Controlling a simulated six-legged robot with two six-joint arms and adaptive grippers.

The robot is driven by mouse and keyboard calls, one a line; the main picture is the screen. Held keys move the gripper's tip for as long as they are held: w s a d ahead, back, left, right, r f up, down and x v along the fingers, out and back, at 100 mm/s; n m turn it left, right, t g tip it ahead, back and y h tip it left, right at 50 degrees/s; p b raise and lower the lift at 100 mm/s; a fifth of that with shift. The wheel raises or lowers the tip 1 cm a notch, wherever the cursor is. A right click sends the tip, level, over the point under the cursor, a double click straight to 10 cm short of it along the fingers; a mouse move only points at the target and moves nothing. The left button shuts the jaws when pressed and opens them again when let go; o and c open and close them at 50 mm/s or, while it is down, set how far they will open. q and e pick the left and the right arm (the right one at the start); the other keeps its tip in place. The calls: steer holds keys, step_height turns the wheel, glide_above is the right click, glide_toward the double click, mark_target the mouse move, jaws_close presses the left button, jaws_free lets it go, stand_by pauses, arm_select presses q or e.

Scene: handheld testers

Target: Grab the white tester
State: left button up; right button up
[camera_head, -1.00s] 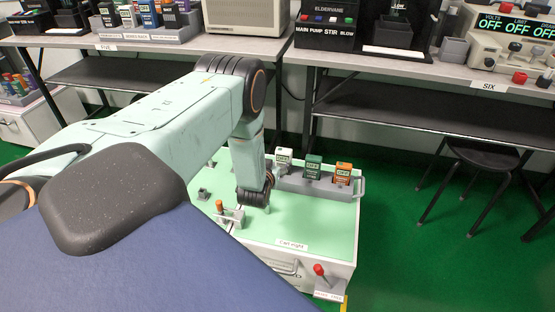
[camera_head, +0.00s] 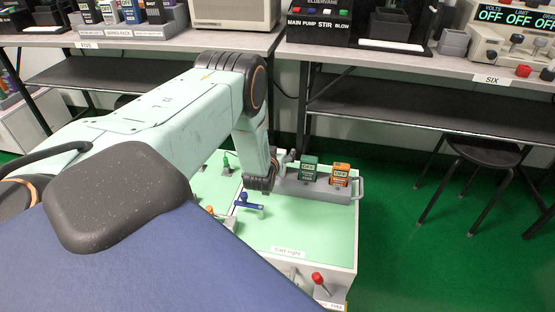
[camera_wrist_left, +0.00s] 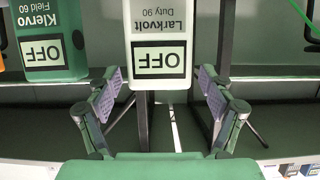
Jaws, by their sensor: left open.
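The white tester (camera_wrist_left: 160,22), marked "Larkvolt Duty 90" with an OFF screen, appears upside down in the left wrist view. Its screen end lies between the spread fingers of my left gripper (camera_wrist_left: 158,82), with visible gaps on both sides. In the head view my left gripper (camera_head: 279,166) is at the left end of the grey rack (camera_head: 318,190), and the white tester is mostly hidden there. A green tester (camera_head: 308,168) and an orange tester (camera_head: 340,175) stand in the rack to the right. My right gripper is not in view.
The rack stands on a cart with a light green top (camera_head: 300,225), labelled "Cart right". Benches run behind. A black stool (camera_head: 483,152) stands at the right.

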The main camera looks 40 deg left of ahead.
arm_select(q)
steer(key=shift+c, duration=0.4)
jaws_close()
stand_by(0.4)
